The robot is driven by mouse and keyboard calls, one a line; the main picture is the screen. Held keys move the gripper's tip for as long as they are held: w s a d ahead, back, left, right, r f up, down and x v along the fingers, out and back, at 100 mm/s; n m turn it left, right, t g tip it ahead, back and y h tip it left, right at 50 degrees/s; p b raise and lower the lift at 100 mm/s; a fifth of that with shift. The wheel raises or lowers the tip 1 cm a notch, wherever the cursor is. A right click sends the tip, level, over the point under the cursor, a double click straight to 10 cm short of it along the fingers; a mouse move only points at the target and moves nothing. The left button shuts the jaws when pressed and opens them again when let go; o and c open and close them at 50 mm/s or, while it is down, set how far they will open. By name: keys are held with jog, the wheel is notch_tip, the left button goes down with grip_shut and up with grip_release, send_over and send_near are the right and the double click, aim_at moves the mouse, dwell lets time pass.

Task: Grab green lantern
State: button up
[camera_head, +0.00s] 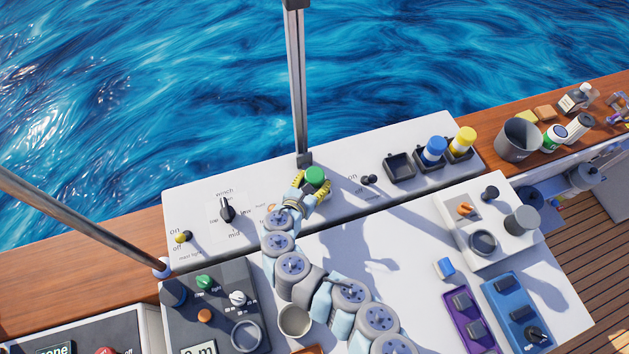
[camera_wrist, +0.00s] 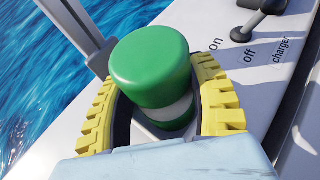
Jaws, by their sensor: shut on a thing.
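In the wrist view the lantern (camera_wrist: 150,68) fills the middle, upright relative to my gripper. My gripper (camera_head: 311,187) has yellow ribbed fingers, one on each side of the lantern, shut on it below the cap. The fingers also show in the wrist view (camera_wrist: 160,100). The lantern's lower part and base are mostly hidden by the gripper, so I cannot tell whether it still rests in a holder.
An empty black holder (camera_head: 399,167) is to the right. The blue lantern (camera_head: 434,149) and yellow lantern (camera_head: 463,140) stand in holders beyond it. The metal post (camera_head: 297,90) rises close behind my gripper. A charger switch (camera_head: 369,180) is just right. Water lies beyond the edge.

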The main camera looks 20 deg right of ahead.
aim_at(313, 178)
jog(key=shift+r, duration=0.1)
jog(key=shift+r, duration=0.25)
notch_tip(313, 178, up, 3)
jog(key=shift+s+r, duration=0.1)
jog(key=shift+s, duration=0.05)
jog(key=s+a+r+p, duration=0.3)
jog(key=s+r, duration=0.6)
jog(key=s, duration=0.4)
jog(key=shift+a+p, duration=0.2)
jog(key=shift+p, duration=0.55)
